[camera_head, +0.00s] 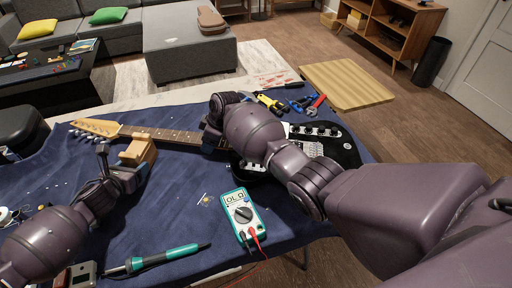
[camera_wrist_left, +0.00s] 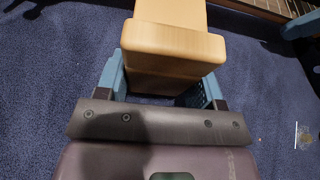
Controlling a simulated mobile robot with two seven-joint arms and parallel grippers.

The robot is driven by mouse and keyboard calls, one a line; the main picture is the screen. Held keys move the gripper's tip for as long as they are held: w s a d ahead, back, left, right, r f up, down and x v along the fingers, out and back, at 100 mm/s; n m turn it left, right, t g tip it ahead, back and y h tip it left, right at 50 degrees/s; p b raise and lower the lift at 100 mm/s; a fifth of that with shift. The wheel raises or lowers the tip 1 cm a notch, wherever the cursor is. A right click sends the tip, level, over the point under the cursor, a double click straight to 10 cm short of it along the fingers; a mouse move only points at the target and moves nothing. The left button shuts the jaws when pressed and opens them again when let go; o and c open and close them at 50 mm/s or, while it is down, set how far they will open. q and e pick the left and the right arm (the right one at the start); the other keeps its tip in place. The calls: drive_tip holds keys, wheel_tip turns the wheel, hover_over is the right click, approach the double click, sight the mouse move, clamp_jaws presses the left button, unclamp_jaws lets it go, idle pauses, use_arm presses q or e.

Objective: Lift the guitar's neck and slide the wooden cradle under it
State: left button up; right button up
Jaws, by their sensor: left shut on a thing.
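The guitar lies across the blue cloth, with its black body (camera_head: 345,150) at the right. Its neck (camera_head: 172,135) runs left to the pale headstock (camera_head: 97,127). The wooden cradle (camera_head: 138,152) is just in front of the neck near the headstock end. My left gripper (camera_head: 133,170) is shut on the cradle; the left wrist view shows the cradle (camera_wrist_left: 172,45) between its blue fingers. My right gripper (camera_head: 211,136) is at the neck near the body. Its own arm hides most of its fingers, so its grip cannot be seen. Whether the neck is raised is unclear.
A teal multimeter (camera_head: 241,212) and a soldering iron (camera_head: 155,259) lie on the cloth in front. Pliers and other hand tools (camera_head: 300,103) lie behind the guitar's body. The cloth (camera_head: 185,185) between cradle and multimeter is mostly clear, with a few small parts.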

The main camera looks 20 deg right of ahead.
drive_tip(key=c, duration=0.8)
drive_tip(key=shift+r, duration=0.25)
